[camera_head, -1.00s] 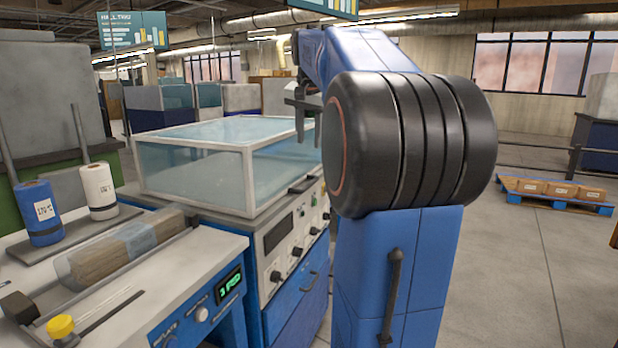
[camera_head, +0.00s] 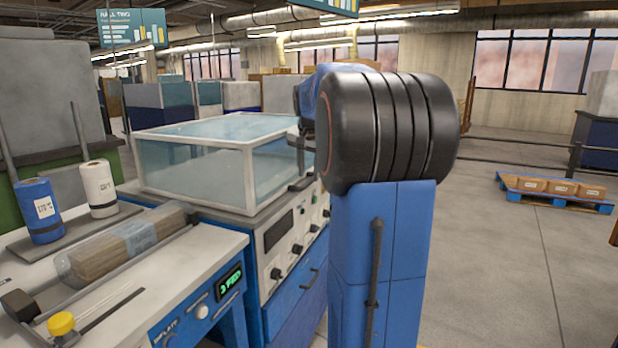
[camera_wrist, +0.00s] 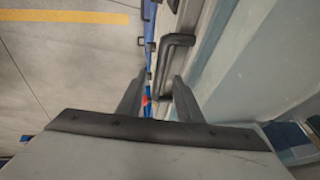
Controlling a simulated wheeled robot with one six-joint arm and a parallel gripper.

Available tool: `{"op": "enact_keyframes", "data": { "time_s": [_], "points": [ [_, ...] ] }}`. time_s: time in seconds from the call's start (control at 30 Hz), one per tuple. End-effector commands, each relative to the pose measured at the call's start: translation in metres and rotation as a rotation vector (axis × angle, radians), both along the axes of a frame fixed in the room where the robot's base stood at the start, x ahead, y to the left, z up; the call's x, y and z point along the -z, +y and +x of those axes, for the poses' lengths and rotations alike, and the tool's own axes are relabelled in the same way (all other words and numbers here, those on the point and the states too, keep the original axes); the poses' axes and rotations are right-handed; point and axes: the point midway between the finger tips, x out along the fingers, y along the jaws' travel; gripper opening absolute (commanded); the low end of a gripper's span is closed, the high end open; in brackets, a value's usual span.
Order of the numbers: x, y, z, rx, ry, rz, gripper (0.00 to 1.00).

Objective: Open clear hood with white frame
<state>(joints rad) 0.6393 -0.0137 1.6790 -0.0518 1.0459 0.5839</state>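The clear hood with a white frame (camera_head: 249,178) sits down on top of a blue and white machine, left of my arm in the head view. Its dark handle (camera_head: 301,184) is at the lower front edge, and it also shows in the wrist view (camera_wrist: 173,50), just beyond my fingertips. My gripper (camera_wrist: 159,80) is open and empty, with a gap between its two fingers. The handle looks apart from the fingers, slightly toward the right finger. In the head view my arm hides most of the gripper.
The machine's front panel (camera_head: 278,231) has knobs, with a drawer handle (camera_head: 310,279) below. A bench (camera_head: 200,262) with a wrapped wood bundle (camera_head: 128,242) and rolls stands at left. A pallet with boxes (camera_head: 556,192) lies far right; floor between is clear.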

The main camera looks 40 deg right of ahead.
Motion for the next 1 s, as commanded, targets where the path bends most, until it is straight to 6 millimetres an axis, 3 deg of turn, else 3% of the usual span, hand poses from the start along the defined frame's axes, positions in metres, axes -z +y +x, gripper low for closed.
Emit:
{"op": "enact_keyframes", "data": {
  "time_s": [0.2, 0.57, 0.73, 1.0],
  "points": [
    [0.019, -0.006, 0.007, 0.0, 0.001, 0.001, 0.33],
    [0.023, -0.007, 0.008, 0.0, 0.0, 0.0, 0.33],
    [0.023, -0.007, 0.008, 0.0, 0.0, 0.0, 0.0],
    [0.019, -0.007, 0.008, 0.0, 0.006, -0.004, 0.0]
  ]
}}
